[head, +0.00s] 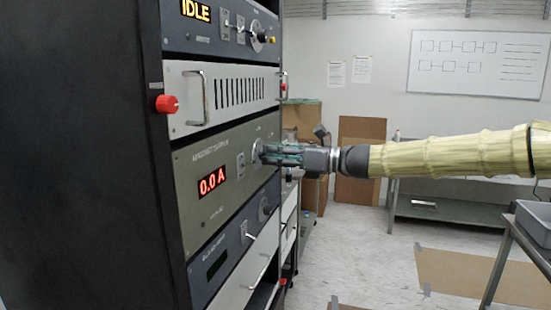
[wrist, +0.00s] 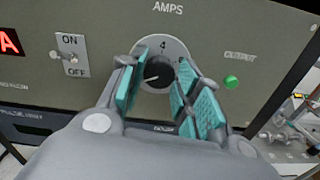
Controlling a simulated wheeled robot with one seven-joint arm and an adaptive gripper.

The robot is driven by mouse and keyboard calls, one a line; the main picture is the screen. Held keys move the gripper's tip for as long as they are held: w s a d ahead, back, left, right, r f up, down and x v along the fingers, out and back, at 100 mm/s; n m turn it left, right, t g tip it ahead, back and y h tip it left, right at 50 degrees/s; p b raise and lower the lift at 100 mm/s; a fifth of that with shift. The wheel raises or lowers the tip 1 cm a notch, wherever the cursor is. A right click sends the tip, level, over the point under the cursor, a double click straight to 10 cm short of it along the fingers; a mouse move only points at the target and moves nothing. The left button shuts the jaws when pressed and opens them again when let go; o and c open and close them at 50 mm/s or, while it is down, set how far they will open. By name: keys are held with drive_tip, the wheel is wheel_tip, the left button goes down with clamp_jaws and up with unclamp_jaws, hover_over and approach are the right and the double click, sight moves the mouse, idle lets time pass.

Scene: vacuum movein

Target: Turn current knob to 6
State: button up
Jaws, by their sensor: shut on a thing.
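The current knob (wrist: 158,72) is black and sits on a pale round dial under the word AMPS in the wrist view. Its white mark points left and slightly down; a 4 shows at the top of the dial, and other numbers are hidden or too small. My gripper (wrist: 157,85) has its teal-padded fingers on either side of the knob and is shut on it. In the head view my gripper (head: 266,153) reaches the magnet supply panel (head: 200,155) from the right and hides most of the knob. The red display (head: 211,183) reads 0.0 A.
An ON/OFF toggle switch (wrist: 64,55) is left of the dial, and a green light (wrist: 231,81) is right of it under OUTPUT. A red knob (head: 167,103) juts from the rack's front edge.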

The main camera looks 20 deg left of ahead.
drive_tip(key=shift+f+m+p, duration=0.2)
drive_tip(key=shift+m+p, duration=5.25)
drive_tip(key=shift+m, duration=11.85)
drive_tip(key=o, duration=1)
drive_tip(key=shift+f, duration=0.1)
drive_tip(key=shift+o, duration=0.2)
